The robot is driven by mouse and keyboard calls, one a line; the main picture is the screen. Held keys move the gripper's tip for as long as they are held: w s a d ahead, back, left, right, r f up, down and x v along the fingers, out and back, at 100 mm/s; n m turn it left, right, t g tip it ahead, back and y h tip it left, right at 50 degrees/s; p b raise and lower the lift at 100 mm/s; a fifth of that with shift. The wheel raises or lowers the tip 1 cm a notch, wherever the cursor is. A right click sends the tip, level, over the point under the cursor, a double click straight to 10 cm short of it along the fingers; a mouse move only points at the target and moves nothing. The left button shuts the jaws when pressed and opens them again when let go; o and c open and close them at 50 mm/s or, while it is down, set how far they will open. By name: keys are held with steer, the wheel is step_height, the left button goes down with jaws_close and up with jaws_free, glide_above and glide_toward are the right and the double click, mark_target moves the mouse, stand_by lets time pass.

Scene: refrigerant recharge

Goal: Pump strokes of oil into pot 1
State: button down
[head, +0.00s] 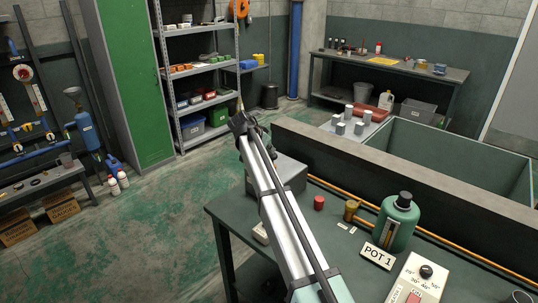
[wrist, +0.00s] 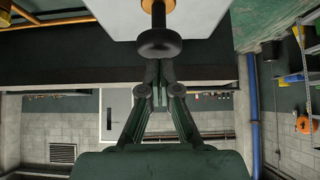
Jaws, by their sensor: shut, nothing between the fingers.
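Pot 1 is a green vessel (head: 397,224) with a black top, upright on the dark bench (head: 345,262). A white plate (head: 378,256) reading POT 1 is in front of it. My gripper (head: 240,118) is at the far end of my arm, beyond the bench's left part and away from the pot. In the wrist view my gripper (wrist: 159,72) is shut and empty. Its fingertips appear just below a black knob (wrist: 160,43) on a brass rod; I cannot tell whether they touch it. No oil is visible.
A grey box (head: 290,174), red cap (head: 319,202), brass fitting (head: 351,209) and control box (head: 415,279) sit on the bench. A low wall (head: 400,175) borders it behind. Shelves (head: 205,88) and a green cabinet (head: 130,80) stand at back left.

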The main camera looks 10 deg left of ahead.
steer(key=b+v, duration=0.2)
steer(key=v, duration=0.8)
steer(key=shift+r+b, duration=0.4)
steer(key=shift+r, duration=0.1)
